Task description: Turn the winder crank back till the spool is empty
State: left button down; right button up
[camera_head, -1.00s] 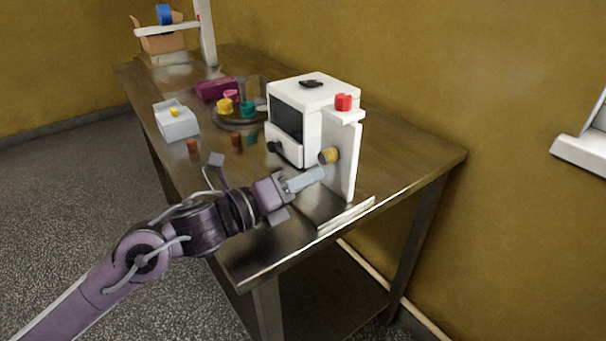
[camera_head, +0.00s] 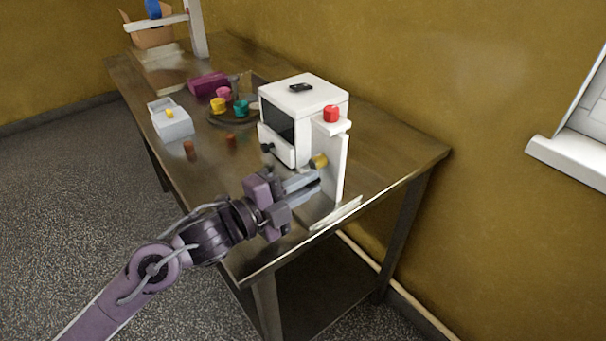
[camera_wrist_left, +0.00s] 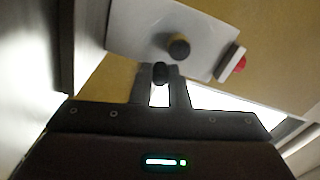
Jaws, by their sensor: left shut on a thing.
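The white machine (camera_head: 300,95) stands on the metal table, with an upright white side panel (camera_head: 334,180) at its right. A short yellow-brown cylinder (camera_head: 319,160) sticks out of this panel; in the left wrist view its dark end (camera_wrist_left: 178,47) faces me. My left gripper (camera_head: 317,182) is just below the cylinder, in front of the panel. In the left wrist view a small black knob (camera_wrist_left: 160,73) sits between my fingertips (camera_wrist_left: 161,80), and the gripper is shut on it. How the knob joins the panel is hidden. My right gripper is not in view.
A red knob (camera_head: 331,114) tops the panel's bracket. A white box (camera_head: 172,123), several coloured pieces on a round tray (camera_head: 233,121) and a purple block (camera_head: 208,83) lie farther back. The table's front edge is below my gripper. Bare tabletop lies right of the machine.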

pick_arm(q)
jog(key=n+p, duration=0.1)
jog(key=r+n+p, duration=0.1)
jog(key=shift+s+d+n, duration=0.1)
jog(key=shift+n, duration=0.2)
jog(key=shift+r+n+p, duration=0.2)
jog(key=shift+n+p, duration=1.6)
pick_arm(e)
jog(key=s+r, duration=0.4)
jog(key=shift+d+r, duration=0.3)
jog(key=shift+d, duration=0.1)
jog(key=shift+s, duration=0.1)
pick_arm(q)
jog(key=c, duration=1.4)
grip_release()
jog(key=shift+s, duration=0.1)
jog(key=b+v, duration=0.1)
jog(key=v, duration=0.5)
jog(key=shift+s+a+f, duration=0.1)
jog(key=shift+a+f, duration=0.05)
jog(key=shift+a, duration=0.05)
jog(key=shift+s+a, duration=0.4)
jog(key=shift+a, duration=0.1)
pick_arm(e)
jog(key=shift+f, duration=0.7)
